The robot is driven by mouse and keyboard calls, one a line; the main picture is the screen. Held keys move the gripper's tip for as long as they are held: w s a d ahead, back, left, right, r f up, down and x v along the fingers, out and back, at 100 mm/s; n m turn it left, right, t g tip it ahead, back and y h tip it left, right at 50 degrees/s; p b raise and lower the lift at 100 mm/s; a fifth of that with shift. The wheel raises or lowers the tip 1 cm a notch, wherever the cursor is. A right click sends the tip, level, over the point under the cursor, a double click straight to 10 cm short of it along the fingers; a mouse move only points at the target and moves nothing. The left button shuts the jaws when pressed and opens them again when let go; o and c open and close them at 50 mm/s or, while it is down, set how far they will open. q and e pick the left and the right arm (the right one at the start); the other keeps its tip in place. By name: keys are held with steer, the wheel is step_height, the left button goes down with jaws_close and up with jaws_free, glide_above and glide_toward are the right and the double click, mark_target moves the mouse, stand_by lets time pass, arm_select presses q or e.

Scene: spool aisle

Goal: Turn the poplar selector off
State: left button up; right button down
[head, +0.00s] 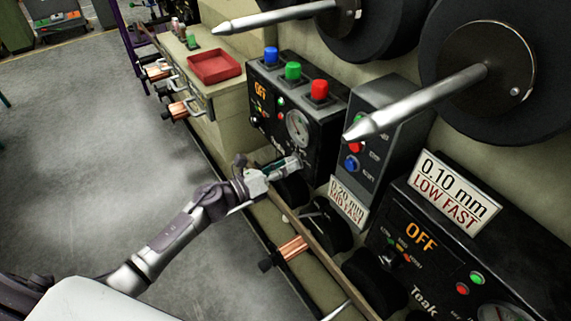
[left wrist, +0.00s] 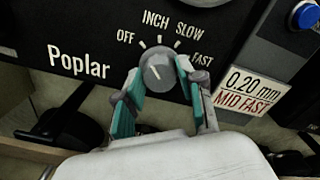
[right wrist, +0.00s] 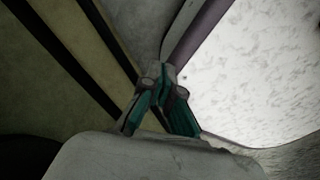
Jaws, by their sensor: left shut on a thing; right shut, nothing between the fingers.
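The poplar selector (left wrist: 158,72) is a grey round knob on a black panel lettered Poplar. Marks for OFF, INCH, SLOW and FAST fan out around its top. Its small pointer line appears to lean up and left, but its exact setting is hard to read. My left gripper (left wrist: 157,84) is shut on the knob, with a teal-padded finger on each side. In the head view my left gripper (head: 298,163) is at the lower part of the black machine panel (head: 318,142) and hides the knob. My right gripper (right wrist: 169,88) is shut and empty, away from the panel.
The panel carries an orange OFF display (head: 260,93), a gauge (head: 297,128) and blue, green and red caps. A grey button box (head: 375,140) and the Teak panel (head: 470,270) stand to the right. Metal spindles (head: 415,103) jut out above. Open floor (head: 90,160) lies left.

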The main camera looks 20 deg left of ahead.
arm_select(q)
steer(key=shift+n, duration=0.6)
steer(key=o, duration=1.1)
steer(key=shift+o, duration=0.2)
steer(key=shift+s+a, duration=0.1)
steer(key=v, duration=1.1)
steer(key=shift+s+a, duration=0.3)
